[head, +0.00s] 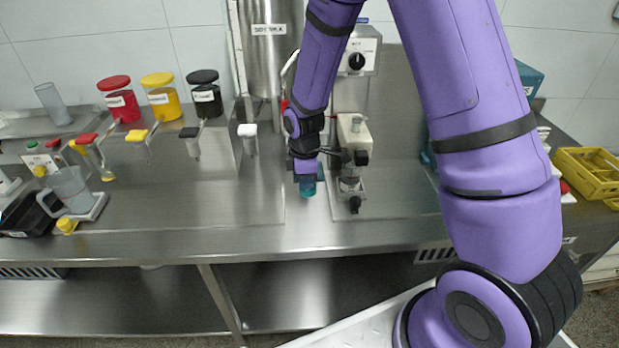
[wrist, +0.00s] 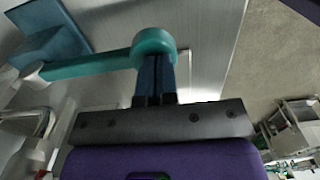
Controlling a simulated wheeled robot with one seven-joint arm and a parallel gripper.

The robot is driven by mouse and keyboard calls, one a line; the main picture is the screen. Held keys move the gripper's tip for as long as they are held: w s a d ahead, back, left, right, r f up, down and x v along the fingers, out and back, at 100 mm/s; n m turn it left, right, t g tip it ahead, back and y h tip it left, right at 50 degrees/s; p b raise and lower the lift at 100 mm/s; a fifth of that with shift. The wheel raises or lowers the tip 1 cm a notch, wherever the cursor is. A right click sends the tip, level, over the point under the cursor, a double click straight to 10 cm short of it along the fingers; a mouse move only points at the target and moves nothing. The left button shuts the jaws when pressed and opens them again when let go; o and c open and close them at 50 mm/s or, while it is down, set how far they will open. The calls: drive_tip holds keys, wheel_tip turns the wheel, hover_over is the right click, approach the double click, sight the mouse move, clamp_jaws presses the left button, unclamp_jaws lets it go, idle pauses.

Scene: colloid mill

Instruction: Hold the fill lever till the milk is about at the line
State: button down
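A steel tank labelled soy milk (head: 268,45) stands at the back in the head view. My gripper (head: 306,180) is low over the steel counter, right of the tank, with its fingers pointing down. In the wrist view its two dark fingers (wrist: 155,75) are close together, shut, with their tips at the round end of a teal lever-like bar (wrist: 90,65). I cannot tell whether they pinch it or only touch it. A teal piece (head: 307,188) also shows under my gripper in the head view. No milk level or line is visible; my arm hides part of the area.
A mill-like machine with a dial (head: 356,60) and a white block (head: 353,135) stands just right of my gripper. Red (head: 119,100), yellow (head: 162,97) and black-lidded (head: 205,95) canisters stand left. A clear jug (head: 72,190) is far left. Yellow crates (head: 590,172) are right.

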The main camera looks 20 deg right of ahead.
sight(307, 196)
drive_tip(key=f, duration=0.4)
drive_tip(key=shift+s+f, duration=0.2)
drive_tip(key=shift+f, duration=0.2)
drive_tip(key=shift+s+f, duration=0.2)
drive_tip(key=shift+s, duration=0.1)
idle(1.1)
idle(1.6)
drive_tip(key=shift+a+r, duration=0.1)
drive_tip(key=shift+r, duration=0.35)
drive_tip(key=s+a+r, duration=0.1)
drive_tip(key=s+r, duration=0.2)
drive_tip(key=r, duration=1)
drive_tip(key=shift+s+a, duration=0.2)
drive_tip(key=shift+a, duration=0.05)
